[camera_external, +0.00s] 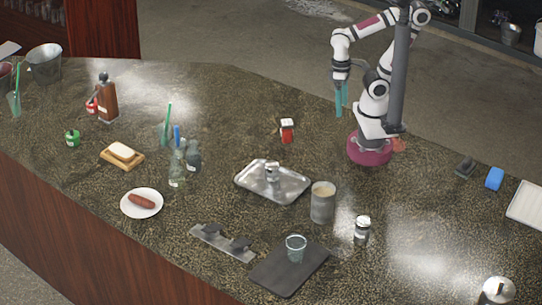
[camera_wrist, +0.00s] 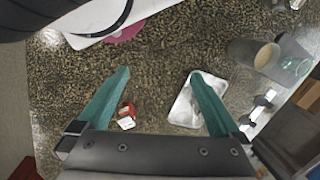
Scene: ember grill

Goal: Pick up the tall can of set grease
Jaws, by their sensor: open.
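The tall can of set grease (camera_external: 322,203) stands upright on the counter, grey-sided with a beige filled top, just right of the metal tray. In the wrist view the can (camera_wrist: 252,53) shows at the upper right, its beige top facing the picture's right. My gripper (camera_external: 341,103) hangs above the counter's far side near my base, fingers pointing down, well apart from the can. In the wrist view my gripper (camera_wrist: 160,76) has its two teal fingers wide apart with nothing between them, and the can lies outside them to the right.
A metal tray (camera_external: 255,190) with a small jar (camera_external: 272,173) is left of the can. A shaker (camera_external: 362,230) stands to its right. A dark mat (camera_external: 272,277) bearing a glass (camera_external: 296,248) lies in front. A red tin (camera_external: 287,130) sits behind the tray, with clear counter around it.

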